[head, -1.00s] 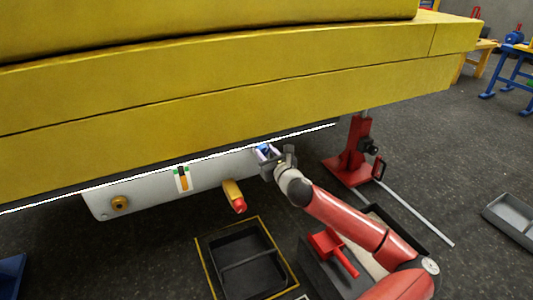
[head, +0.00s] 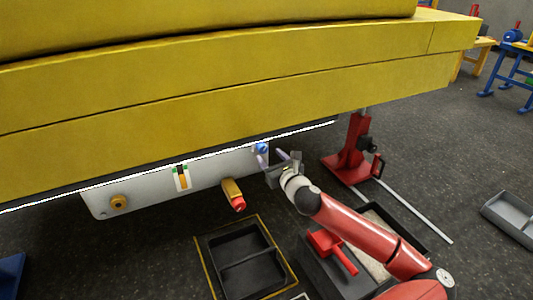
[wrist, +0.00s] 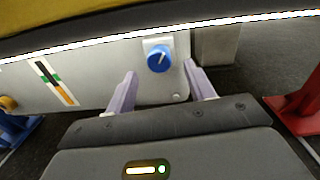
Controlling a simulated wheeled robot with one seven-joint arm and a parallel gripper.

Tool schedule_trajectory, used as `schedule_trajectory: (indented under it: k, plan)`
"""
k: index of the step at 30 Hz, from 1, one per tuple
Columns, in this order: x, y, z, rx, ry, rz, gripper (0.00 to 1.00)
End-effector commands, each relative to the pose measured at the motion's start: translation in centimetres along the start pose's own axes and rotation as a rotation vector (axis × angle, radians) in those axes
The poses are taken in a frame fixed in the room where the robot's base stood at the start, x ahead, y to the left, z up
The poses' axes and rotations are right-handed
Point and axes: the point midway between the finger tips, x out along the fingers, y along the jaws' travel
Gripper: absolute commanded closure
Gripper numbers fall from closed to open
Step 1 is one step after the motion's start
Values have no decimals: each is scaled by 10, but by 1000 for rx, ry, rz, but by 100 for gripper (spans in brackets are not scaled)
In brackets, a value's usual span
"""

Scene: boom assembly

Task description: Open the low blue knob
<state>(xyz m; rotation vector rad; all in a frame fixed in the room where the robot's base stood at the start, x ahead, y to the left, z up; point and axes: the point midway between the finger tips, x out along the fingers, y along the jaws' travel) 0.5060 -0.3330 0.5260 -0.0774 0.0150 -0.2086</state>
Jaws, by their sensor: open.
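The blue knob (head: 261,147) sits on a small white plate at the right end of the grey panel (head: 150,190), under the yellow boom. In the wrist view the blue knob (wrist: 159,58) shows a white pointer line tilted up and slightly right. My gripper (head: 270,157) is open and empty, in front of the panel's right end. In the wrist view the two pale purple fingers of my gripper (wrist: 162,78) stand apart, with the knob beyond and between them. They appear clear of the knob.
A yellow valve with a red tip (head: 234,195) sticks out of the panel, left of my gripper. A red jack stand (head: 354,150) stands to the right. A black divided tray (head: 243,260) lies on the floor below. The yellow boom (head: 230,95) hangs overhead.

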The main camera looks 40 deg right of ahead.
Motion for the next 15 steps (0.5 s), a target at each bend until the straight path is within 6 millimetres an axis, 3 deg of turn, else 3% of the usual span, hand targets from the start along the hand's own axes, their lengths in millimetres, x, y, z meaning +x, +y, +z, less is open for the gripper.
schedule_trajectory:
  k: [6, 15]
  plan:
    - [-30, 0, 0, 0, 1, 0, 46]
    - [-36, 1, 0, 0, 1, 1, 46]
